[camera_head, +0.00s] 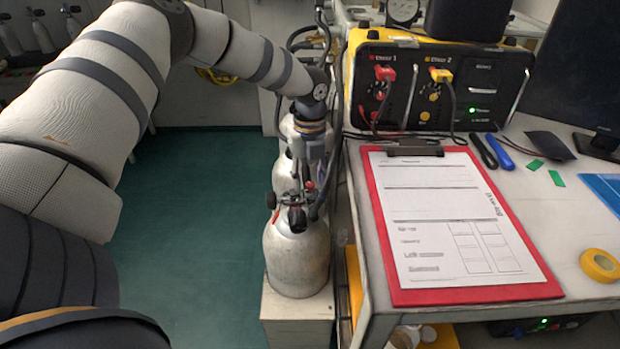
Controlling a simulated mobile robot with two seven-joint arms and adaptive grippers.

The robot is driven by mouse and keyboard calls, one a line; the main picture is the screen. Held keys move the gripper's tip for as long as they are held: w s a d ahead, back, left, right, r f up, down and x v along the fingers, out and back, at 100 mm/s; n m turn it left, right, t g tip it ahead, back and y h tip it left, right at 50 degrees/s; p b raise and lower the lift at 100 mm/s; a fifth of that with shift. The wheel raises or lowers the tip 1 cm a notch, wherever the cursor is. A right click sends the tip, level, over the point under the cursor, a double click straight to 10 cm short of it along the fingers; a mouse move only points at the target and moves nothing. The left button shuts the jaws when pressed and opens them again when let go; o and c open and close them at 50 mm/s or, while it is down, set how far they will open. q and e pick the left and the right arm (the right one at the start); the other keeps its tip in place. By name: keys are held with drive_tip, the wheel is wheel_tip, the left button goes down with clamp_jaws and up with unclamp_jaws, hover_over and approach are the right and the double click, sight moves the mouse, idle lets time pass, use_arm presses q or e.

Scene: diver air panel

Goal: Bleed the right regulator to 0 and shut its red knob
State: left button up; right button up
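Two silver cylinders stand one behind the other beside the table; the front cylinder (297,262) is on a pale block. On top of it is a regulator with black fittings (297,218) and a small red part (309,185), perhaps the red knob. My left arm reaches across from the left, and my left gripper (308,178) points down at the cylinder tops. It overlaps the regulator, so I cannot tell whether it touches or how far its fingers are apart. No regulator gauge reading is legible. My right gripper is out of view.
A red clipboard (480,294) with a printed form lies on the table, right of the cylinders. Behind it stands a yellow-and-black panel box (437,85) with cables. Yellow tape (600,265), pens and a monitor (590,75) are at right. The green floor (200,230) is clear.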

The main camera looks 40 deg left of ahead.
sight(310, 184)
use_arm(q)
wheel_tip(310, 184, up, 12)
idle(0.5)
idle(0.3)
